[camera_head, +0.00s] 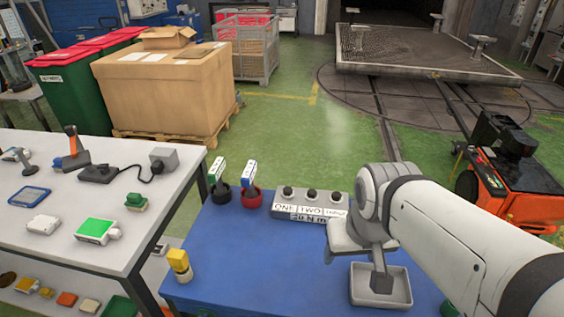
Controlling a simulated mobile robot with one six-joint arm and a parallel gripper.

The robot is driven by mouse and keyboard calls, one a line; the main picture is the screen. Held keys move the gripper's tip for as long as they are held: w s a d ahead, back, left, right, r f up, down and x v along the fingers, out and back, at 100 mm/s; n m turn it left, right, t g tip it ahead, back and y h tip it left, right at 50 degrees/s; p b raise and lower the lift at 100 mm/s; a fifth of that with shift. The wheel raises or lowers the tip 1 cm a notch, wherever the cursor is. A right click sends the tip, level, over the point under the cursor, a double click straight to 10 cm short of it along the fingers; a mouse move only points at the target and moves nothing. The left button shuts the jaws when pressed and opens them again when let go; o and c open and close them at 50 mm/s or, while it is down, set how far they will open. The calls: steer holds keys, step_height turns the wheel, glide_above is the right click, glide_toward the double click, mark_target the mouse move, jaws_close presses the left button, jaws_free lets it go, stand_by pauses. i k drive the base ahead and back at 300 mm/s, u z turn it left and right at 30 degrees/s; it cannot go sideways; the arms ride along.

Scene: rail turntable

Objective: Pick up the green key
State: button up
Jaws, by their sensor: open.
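A small green piece (449,309) shows at the bottom right edge, partly hidden by my arm. I cannot tell for certain which green item is the key. My gripper (380,281) is open and points down over a grey tray (405,302), apart from the tags and well to their right. Its fingertips are hard to make out.
A grey box with several labels and black knobs (289,206) stands between the tags and my arm. A yellow block (179,263) stands at the blue table's left edge. The blue table's (260,265) middle is clear. A white table (50,190) with tools stands left.

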mark_target(214, 176)
steer(key=z, duration=1.65)
steer(key=k, duration=1)
steer(key=u, duration=1.5)
steer(key=i, duration=1)
steer(key=u, duration=0.05)
